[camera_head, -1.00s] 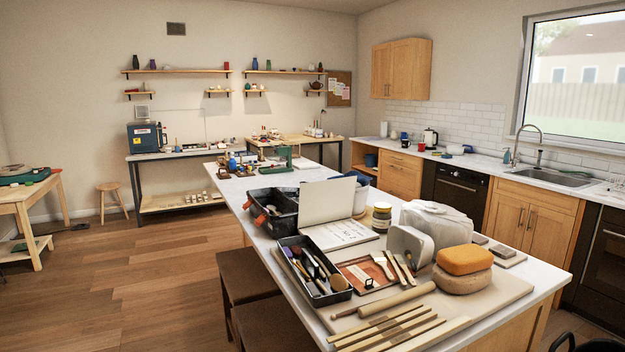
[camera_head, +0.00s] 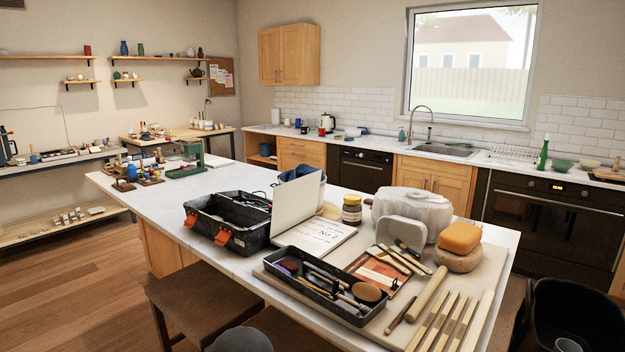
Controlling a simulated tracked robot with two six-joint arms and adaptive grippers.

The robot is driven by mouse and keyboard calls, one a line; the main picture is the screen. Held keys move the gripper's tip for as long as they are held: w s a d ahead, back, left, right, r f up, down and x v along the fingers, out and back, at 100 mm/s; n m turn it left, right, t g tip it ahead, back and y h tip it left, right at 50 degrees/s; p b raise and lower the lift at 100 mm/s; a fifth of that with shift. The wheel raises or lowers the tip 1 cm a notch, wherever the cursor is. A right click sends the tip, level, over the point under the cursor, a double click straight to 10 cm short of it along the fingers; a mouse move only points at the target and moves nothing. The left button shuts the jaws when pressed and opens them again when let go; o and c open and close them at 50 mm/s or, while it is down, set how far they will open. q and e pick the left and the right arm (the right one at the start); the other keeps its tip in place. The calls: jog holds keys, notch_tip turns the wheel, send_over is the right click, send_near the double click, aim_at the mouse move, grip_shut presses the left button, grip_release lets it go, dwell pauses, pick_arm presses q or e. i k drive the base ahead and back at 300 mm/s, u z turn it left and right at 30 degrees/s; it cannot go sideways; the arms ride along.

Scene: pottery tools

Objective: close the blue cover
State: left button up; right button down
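No cover is clearly blue in view. An open notebook (camera_head: 322,237) lies on the white island, with handwriting on its flat page. Its raised cover (camera_head: 297,208) stands up from the page's left edge; the side I see is pale and the far side is hidden. A blue tub-like thing (camera_head: 300,173) stands behind the raised cover and is partly hidden by it. An open black toolbox (camera_head: 232,220) with orange latches sits just left of the cover. Neither of my grippers is in view.
A black tray of tools (camera_head: 328,283), a lidded jar (camera_head: 352,208), a wrapped white block (camera_head: 412,208), an orange sponge (camera_head: 459,237) and wooden sticks (camera_head: 437,322) crowd the near right of the island (camera_head: 165,203). A stool (camera_head: 195,295) stands in front.

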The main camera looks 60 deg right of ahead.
aim_at(294, 201)
jog(key=z, duration=0.35)
jog(key=i, duration=1)
jog(key=z, duration=0.45)
jog(key=k, duration=0.8)
jog(key=z, duration=0.15)
jog(key=i, duration=0.75)
